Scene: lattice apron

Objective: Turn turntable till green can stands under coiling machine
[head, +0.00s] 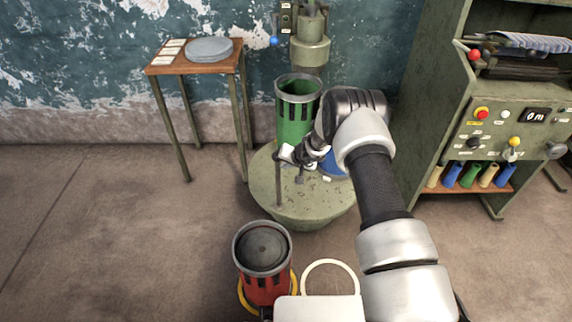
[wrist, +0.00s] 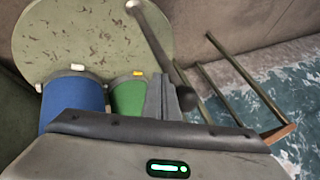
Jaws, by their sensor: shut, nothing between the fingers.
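The green can (head: 297,112) stands upright at the back of the round turntable (head: 285,208). The coiling machine's head (head: 310,50) hangs just behind and slightly right of its rim; I cannot tell whether they line up exactly. The blue can (head: 333,166) is mostly hidden behind my arm. A thin upright post (head: 278,182) rises from the turntable's front left. My gripper (head: 290,154) is shut and empty beside the post's top; contact is unclear. The wrist view shows the turntable (wrist: 95,35), the blue can (wrist: 72,105), the green can (wrist: 128,98) and the post (wrist: 150,35).
A red can (head: 264,275) stands on the floor in front, in a yellow ring. A white ring (head: 330,264) lies right of it. A small table (head: 160,62) stands at back left. A control cabinet (head: 490,130) stands at right. The left floor is clear.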

